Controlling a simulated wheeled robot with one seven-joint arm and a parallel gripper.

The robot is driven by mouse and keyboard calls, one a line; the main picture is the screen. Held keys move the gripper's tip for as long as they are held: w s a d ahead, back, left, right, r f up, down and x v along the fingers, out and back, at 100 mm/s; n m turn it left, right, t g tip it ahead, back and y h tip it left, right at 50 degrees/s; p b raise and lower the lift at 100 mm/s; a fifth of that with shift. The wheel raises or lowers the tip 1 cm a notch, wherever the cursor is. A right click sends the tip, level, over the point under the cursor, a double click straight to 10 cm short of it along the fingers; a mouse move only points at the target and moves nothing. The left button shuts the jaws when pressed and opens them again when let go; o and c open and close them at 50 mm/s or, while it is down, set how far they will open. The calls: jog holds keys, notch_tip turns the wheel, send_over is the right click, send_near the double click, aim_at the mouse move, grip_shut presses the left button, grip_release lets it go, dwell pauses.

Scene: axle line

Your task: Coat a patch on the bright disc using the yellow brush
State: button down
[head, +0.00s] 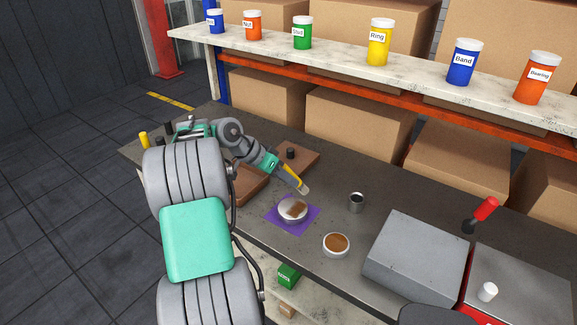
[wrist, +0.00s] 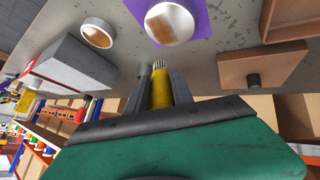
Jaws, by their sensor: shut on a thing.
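My gripper (head: 279,171) is shut on the yellow brush (head: 292,179), which points down toward the bright disc. The brush (wrist: 161,88) also shows between the fingers in the wrist view, with its pale bristles forward. The bright disc (head: 285,213) is round and silvery and lies on a purple mat (head: 275,222). A brown patch covers part of its top; the patch also shows on the disc in the wrist view (wrist: 185,35). The bristle tip is apart from the disc, above and behind it. A white dish (head: 325,251) of brown paste stands to the right of the mat.
A small metal cup (head: 356,203) stands behind the dish. A large grey block (head: 410,262) fills the right of the bench. Brown wooden boards (head: 305,157) lie near my arm. Labelled jars line the shelf (head: 340,64) behind. Bare bench lies between the cup and the mat.

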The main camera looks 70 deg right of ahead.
jog(key=shift+r+p, duration=0.85)
jog(key=shift+r, duration=0.5)
jog(key=shift+w, duration=0.1)
